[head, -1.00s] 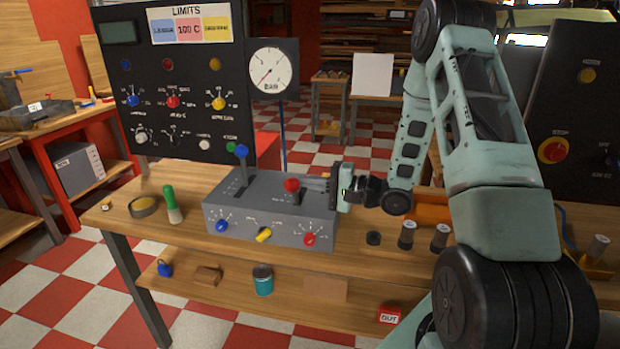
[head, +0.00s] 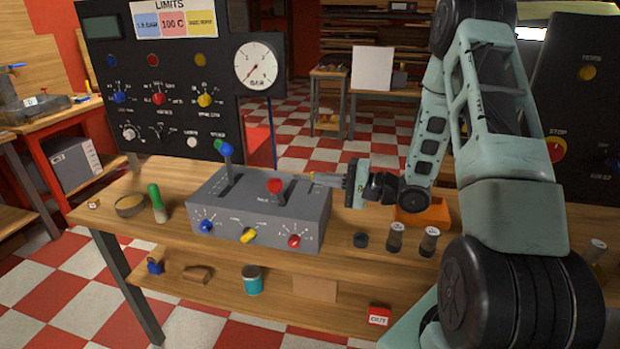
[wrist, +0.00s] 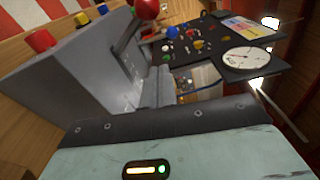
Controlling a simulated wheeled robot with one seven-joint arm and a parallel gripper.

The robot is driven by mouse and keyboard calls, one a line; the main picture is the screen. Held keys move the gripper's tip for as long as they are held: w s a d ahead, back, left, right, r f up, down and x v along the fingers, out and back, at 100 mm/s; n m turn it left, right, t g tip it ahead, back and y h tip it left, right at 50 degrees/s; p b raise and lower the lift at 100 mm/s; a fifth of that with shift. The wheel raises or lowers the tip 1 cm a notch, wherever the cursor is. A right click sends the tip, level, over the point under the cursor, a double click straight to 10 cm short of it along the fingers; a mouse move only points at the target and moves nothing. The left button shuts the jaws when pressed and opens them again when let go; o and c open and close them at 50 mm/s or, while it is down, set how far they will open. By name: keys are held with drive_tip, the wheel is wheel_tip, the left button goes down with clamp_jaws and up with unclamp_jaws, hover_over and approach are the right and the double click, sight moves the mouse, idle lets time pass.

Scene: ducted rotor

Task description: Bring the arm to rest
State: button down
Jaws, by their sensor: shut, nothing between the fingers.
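My gripper (head: 318,178) is shut and empty. In the head view it points left, at the right side of the grey control box (head: 262,207), close to its red-knobbed lever (head: 275,186); I cannot tell whether it touches the box. In the wrist view the fingers (wrist: 158,88) are together, and the grey box (wrist: 75,80) fills the left, with the red lever knob (wrist: 146,8) at the top. The blue-knobbed lever (head: 227,149) stands at the left of the box.
The black limits panel (head: 165,85) with a BAR gauge (head: 256,65) stands behind the bench (head: 110,205). Dark-and-silver cylinders (head: 396,236) stand right of the box, with an orange bin (head: 425,212) behind. A green-handled brush (head: 157,203) stands at left.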

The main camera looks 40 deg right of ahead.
drive_tip(key=shift+v, duration=2.2)
